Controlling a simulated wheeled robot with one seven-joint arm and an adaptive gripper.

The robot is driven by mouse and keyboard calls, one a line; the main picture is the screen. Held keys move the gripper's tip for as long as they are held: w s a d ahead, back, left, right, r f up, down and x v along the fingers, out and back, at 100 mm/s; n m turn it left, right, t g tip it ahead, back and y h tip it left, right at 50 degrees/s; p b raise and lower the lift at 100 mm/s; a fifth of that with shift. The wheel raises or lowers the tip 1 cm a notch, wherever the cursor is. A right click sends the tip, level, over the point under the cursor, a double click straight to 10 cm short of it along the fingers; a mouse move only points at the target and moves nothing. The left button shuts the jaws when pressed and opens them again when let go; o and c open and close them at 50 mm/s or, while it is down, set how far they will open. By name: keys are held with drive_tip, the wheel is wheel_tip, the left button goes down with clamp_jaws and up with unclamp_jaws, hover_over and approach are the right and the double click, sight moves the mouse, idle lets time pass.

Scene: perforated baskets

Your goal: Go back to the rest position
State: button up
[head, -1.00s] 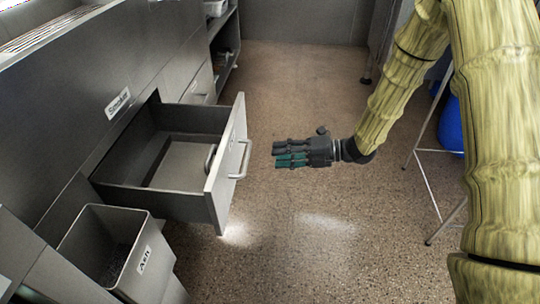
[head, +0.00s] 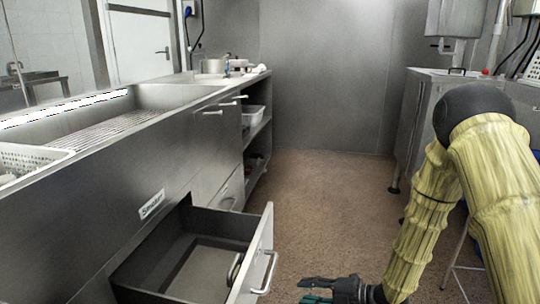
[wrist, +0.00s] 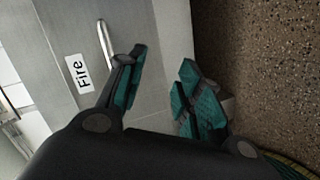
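My gripper (head: 318,291) is at the bottom of the head view, to the right of the open drawer's front and apart from it. In the wrist view my gripper (wrist: 158,92) has its two teal-padded fingers spread apart, with nothing between them. A grey front with a handle and a "Fire" label (wrist: 78,74) lies beyond the fingers in the wrist view. My yellow, bamboo-textured arm comes in from the right of the head view.
An open, empty-looking drawer (head: 262,245) sticks out below the "Smoker" label (head: 151,204). A white perforated basket (head: 30,160) sits on the counter at left. Steel cabinets (head: 425,125) stand at right. The brown floor (head: 325,190) between is clear.

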drive_tip(key=s+d+f+m+h, duration=0.2)
drive_tip(key=s+f+m+h, duration=0.2)
drive_tip(key=s+f+m, duration=0.35)
drive_tip(key=s+d+f+m+h, duration=0.25)
drive_tip(key=s+f+m, duration=0.25)
drive_tip(key=f+m, duration=0.4)
drive_tip(key=s+d+f+m+g+h, duration=0.2)
drive_tip(key=s+m, duration=0.2)
drive_tip(key=s, duration=0.4)
drive_tip(key=s+d+f+m+g+h+p, duration=0.1)
drive_tip(key=s+d+f+m+g+h, duration=0.15)
drive_tip(key=s, duration=0.55)
drive_tip(key=s+d+f+m+g+h, duration=0.2)
drive_tip(key=s+f+m, duration=0.15)
drive_tip(key=s, duration=0.45)
wheel_tip(320, 180, up, 38)
drive_tip(key=p, duration=3.7)
drive_tip(key=shift+w+a, duration=0.15)
drive_tip(key=shift+a, duration=0.05)
drive_tip(key=shift+f+t, duration=0.1)
drive_tip(key=shift+t, duration=0.15)
